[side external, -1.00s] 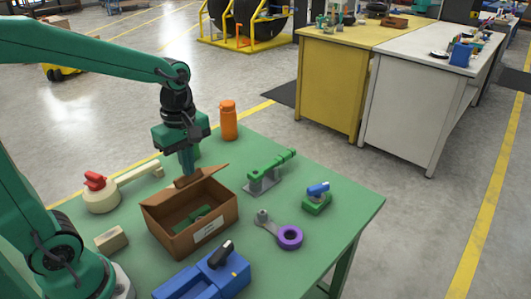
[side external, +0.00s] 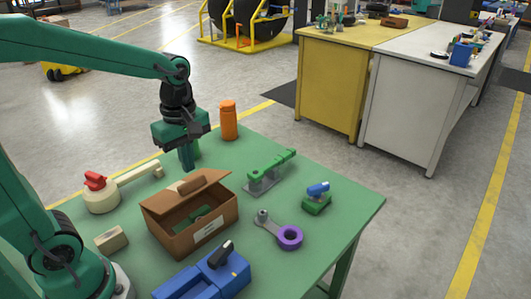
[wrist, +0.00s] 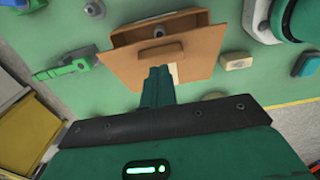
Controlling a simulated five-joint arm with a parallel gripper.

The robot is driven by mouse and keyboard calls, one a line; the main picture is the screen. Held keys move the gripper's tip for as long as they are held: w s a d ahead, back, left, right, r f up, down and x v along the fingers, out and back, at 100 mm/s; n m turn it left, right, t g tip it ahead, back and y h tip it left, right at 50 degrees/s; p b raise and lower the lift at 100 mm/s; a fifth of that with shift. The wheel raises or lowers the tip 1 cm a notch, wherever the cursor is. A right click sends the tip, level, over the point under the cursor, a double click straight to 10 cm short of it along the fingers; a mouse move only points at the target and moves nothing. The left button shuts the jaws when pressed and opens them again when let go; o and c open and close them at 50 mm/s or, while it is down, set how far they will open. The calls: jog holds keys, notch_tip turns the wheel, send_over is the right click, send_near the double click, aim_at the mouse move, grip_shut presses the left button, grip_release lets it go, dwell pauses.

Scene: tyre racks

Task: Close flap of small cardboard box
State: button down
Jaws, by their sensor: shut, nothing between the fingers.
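A green object (side external: 203,216) lies inside, partly hidden. My gripper (side external: 188,168) is shut and empty, pointing down just behind the flap. In the wrist view the shut fingers (wrist: 157,72) overlap the edge of the flap (wrist: 130,66); I cannot tell whether they touch it.
An orange bottle (side external: 228,120) stands behind on the right. A green tool on a grey stand (side external: 262,184) and a purple-ringed part (side external: 290,237) lie right of the box. A blue tool (side external: 215,275) is in front. A red-topped cream item (side external: 101,197) and a tan block (side external: 111,240) are left.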

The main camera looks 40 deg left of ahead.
jog(key=shift+r, duration=0.4)
jog(key=d+r, duration=0.3)
jog(key=d, duration=0.5)
jog(key=shift+d+r, duration=0.3)
jog(key=shift+r, duration=0.05)
dwell(0.6)
jog(key=shift+a, duration=0.1)
jog(key=s+a+m+t, duration=0.5)
jog(key=s+a+m, duration=0.2)
jog(key=m, duration=1.1)
jog(key=shift+a+t, duration=0.3)
jog(key=shift+a, duration=0.05)
dwell(0.7)
